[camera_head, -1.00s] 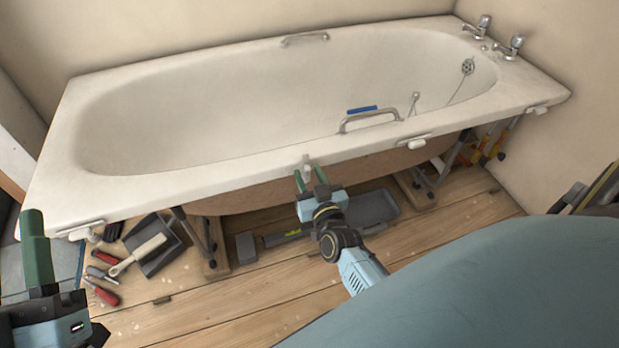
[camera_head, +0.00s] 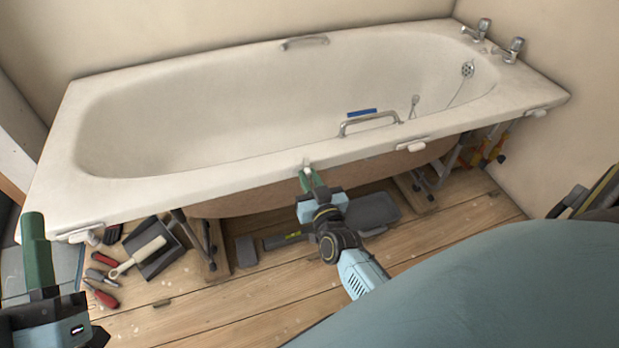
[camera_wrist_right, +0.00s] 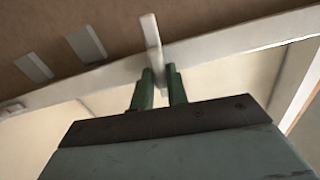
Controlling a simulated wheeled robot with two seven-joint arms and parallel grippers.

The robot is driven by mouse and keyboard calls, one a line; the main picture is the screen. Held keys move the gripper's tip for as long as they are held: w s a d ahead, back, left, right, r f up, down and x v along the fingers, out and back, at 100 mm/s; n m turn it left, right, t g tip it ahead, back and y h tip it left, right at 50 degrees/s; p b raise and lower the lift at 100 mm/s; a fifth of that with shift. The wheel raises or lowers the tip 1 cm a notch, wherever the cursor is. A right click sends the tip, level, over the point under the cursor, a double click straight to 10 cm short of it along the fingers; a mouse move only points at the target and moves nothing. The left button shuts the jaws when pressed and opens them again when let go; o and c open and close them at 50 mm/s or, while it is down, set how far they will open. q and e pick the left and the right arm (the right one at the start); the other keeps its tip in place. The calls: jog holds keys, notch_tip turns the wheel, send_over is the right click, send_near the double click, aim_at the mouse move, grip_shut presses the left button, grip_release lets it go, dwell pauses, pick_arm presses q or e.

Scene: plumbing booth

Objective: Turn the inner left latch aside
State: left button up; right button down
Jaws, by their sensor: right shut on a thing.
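The inner left latch is a small white tab (camera_head: 307,170) under the front rim of the white bathtub (camera_head: 240,172). My right gripper (camera_head: 308,181) is at this latch, its green fingers pointing up toward the rim. In the right wrist view the latch shows as a pale upright bar (camera_wrist_right: 151,38), and the fingers (camera_wrist_right: 162,82) are closed on its lower part. My left gripper (camera_head: 36,250) hangs at the lower left, apart from the tub; its finger gap is not clear.
Other white latches sit under the rim at the far left (camera_head: 79,236), right of centre (camera_head: 411,147) and far right (camera_head: 536,113). Tools and a dustpan (camera_head: 161,252) lie on the wooden floor at left. A grey tray (camera_head: 372,212) lies under the tub.

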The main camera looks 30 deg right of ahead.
jog(key=shift+m, duration=0.5)
jog(key=m+p, duration=0.2)
jog(key=m, duration=0.2)
jog(key=shift+d, duration=0.15)
pick_arm(q)
jog(key=shift+w+a+f+g+y+b, duration=0.15)
jog(key=shift+w+f+g, duration=0.1)
jog(key=shift+f+g, duration=0.45)
jog(key=shift+w+d+f+g+y+b, duration=0.1)
jog(key=shift+w+f+g+y, duration=0.15)
jog(key=shift+f+g, duration=0.45)
jog(key=shift+w+a+f+g+y+b, duration=0.1)
jog(key=shift+w+f+g, duration=0.25)
jog(key=shift+f, duration=0.65)
pick_arm(e)
jog(key=shift+s+d+f+m, duration=0.1)
jog(key=shift+f+m, duration=0.05)
jog(key=shift+m, duration=1.8)
jog(key=shift+w+f+m, duration=0.1)
jog(key=shift+f+m, duration=0.05)
jog(key=shift+m, duration=1.85)
jog(key=shift+s+d+f+m, duration=0.1)
jog(key=shift+f+m, duration=0.05)
jog(key=shift+m, duration=1.8)
pick_arm(q)
jog(key=shift+r, duration=0.15)
pick_arm(e)
jog(key=c, duration=1.4)
grip_release()
